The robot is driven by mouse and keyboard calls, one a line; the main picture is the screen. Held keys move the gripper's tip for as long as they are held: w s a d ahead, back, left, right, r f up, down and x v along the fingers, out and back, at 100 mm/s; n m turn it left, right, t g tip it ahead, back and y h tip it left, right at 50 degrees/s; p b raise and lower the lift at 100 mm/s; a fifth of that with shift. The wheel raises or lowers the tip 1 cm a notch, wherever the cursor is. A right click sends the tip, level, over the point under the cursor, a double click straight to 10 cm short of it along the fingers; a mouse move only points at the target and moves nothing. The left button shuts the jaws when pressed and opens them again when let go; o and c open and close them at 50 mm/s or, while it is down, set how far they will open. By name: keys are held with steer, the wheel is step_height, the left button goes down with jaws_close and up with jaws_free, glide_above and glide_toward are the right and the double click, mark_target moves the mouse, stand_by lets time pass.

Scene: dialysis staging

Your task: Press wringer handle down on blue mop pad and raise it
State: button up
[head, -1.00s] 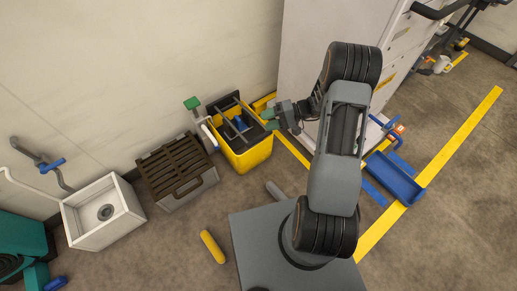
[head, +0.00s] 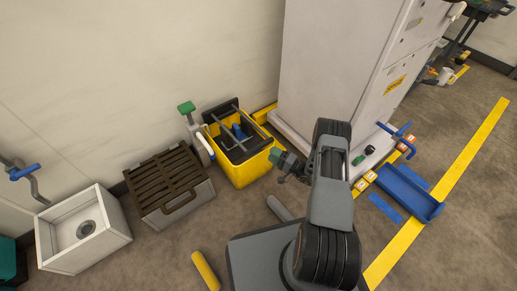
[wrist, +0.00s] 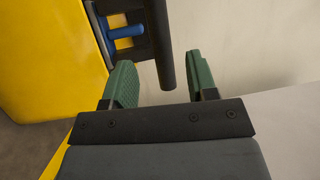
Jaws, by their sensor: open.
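A yellow wringer bucket (head: 241,175) stands by the wall in the head view. A dark wringer frame with grey bars (head: 240,144) sits in its top, and part of the blue mop pad (head: 238,131) shows between them. My gripper (head: 280,160) is open just right of the bucket's front corner. In the wrist view its green fingers (wrist: 160,80) are apart. A dark round bar (wrist: 160,45), apparently the wringer handle, appears between them; I cannot tell whether it touches either finger. The blue piece (wrist: 125,31) and yellow bucket wall (wrist: 40,55) show left of it.
A brown slatted box (head: 178,210) and a white sink (head: 80,255) stand left of the bucket. A green-topped lever (head: 187,108) is beside it. A white cabinet (head: 340,60) is behind right. A yellow cylinder (head: 206,270) lies on the floor. A blue tray (head: 405,195) lies right.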

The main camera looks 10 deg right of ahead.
mark_target(259, 147)
steer(key=b+x, duration=0.1)
steer(key=x, duration=0.7)
steer(key=shift+b, duration=0.35)
jaws_close()
